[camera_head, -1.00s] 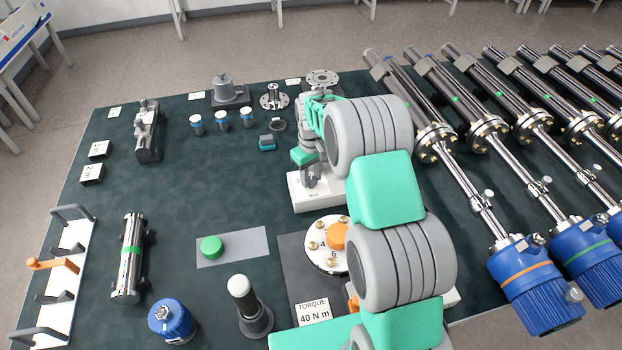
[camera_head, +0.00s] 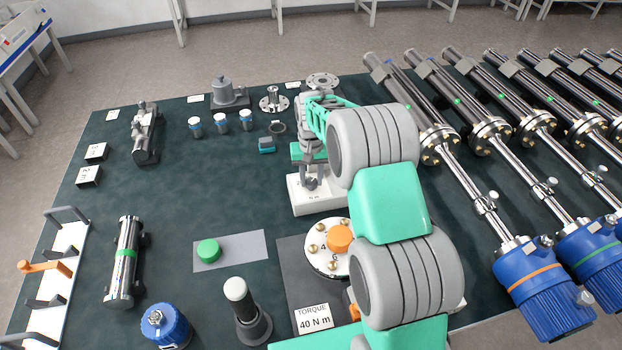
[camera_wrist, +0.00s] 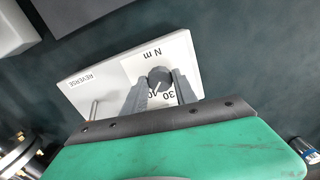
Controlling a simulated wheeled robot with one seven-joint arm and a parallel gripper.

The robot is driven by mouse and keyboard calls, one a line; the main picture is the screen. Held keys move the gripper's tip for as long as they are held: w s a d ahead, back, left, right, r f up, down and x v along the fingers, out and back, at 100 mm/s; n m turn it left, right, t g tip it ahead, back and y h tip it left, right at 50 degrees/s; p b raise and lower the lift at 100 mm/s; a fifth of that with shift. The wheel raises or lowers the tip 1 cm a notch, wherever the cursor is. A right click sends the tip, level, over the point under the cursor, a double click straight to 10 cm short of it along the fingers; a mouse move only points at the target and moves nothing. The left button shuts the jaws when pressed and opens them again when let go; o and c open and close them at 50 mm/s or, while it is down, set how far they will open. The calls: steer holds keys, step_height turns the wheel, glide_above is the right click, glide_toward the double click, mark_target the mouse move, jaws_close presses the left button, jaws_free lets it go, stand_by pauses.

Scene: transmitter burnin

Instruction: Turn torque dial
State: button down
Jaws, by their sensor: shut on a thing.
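The torque dial is a dark grey round knob (camera_wrist: 158,78) with a white pointer line. It sits on a white block (camera_wrist: 90,75) marked "N m", "30", "40" and "REVERSE". My gripper (camera_wrist: 160,80) has one finger on each side of the knob and is shut on it. In the head view my gripper (camera_head: 312,182) points down onto the white block (camera_head: 318,205), and its fingers mostly hide the knob. The pointer's exact reading is unclear. A sign (camera_head: 314,319) reads "TORQUE 40 N m".
A white bolt plate (camera_head: 325,262) with an orange part (camera_head: 340,238) lies in front of the dial block, partly behind my arm. A green button (camera_head: 208,251) is to the left.

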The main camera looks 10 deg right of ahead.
mark_target(311, 182)
stand_by(0.3)
steer(key=c, duration=1)
jaws_free()
step_height(311, 182, up, 8)
steer(key=shift+f+b, duration=0.1)
steer(key=shift+b, duration=0.5)
steer(key=s+r+t, duration=0.2)
steer(key=s+r, duration=0.7)
steer(key=s, duration=0.5)
steer(key=s+f+n+t, duration=0.1)
steer(key=s+f, duration=0.1)
steer(key=s, duration=1)
steer(key=shift+s+a+f+n, duration=0.15)
steer(key=shift+s+a+n, duration=0.15)
steer(key=shift+a, duration=0.15)
